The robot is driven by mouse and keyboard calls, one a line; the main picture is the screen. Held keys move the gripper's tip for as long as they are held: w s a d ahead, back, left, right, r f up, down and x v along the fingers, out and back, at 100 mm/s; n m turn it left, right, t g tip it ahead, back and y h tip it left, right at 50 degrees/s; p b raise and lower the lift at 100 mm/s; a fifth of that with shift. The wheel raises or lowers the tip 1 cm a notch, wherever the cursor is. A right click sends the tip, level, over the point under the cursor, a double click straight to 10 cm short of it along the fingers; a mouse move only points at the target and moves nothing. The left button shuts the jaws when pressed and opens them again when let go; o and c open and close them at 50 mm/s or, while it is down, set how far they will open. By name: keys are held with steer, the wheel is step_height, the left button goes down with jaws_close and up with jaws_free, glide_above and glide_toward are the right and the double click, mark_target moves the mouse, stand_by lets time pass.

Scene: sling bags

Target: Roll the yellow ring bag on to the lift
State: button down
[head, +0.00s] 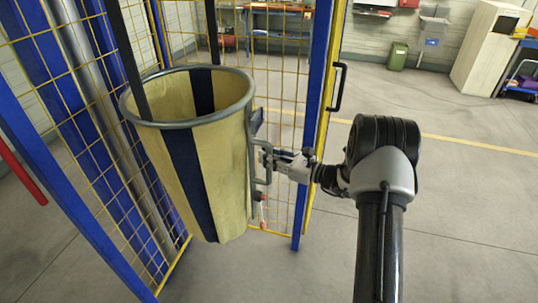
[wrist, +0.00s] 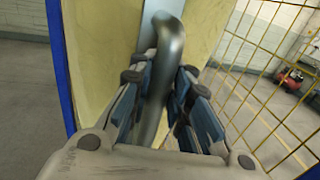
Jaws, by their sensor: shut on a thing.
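The yellow ring bag (head: 220,170) hangs upright in the head view, cream-yellow with dark blue stripes and a grey metal ring at its open top. Dark straps rise from the ring. My gripper (head: 267,160) is at the bag's right side, shut on a grey metal handle (head: 266,175) there. In the wrist view the fingers (wrist: 165,100) sit on both sides of the grey handle bar (wrist: 168,60), with the yellow fabric (wrist: 100,50) behind it. The bag is inside or in front of a blue-framed mesh cage (head: 309,120); whether this is the lift I cannot tell.
A yellow-edged mesh door with a black handle (head: 338,87) stands just right of the bag, close to my arm. A red bar (head: 22,177) is at the left. The floor (head: 460,220) to the right is open. A green bin (head: 398,56) and a white cabinet (head: 488,50) stand far back.

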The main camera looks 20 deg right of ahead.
steer(key=shift+w+d+r, duration=0.2)
steer(key=shift+w+d, duration=0.15)
steer(key=shift+d, duration=0.1)
steer(key=c, duration=1.5)
jaws_free()
steer(key=shift+w+d+f, duration=0.1)
steer(key=shift+w+d, duration=0.05)
steer(key=shift+d, duration=0.05)
steer(key=shift+a, duration=0.1)
steer(key=v, duration=1.2)
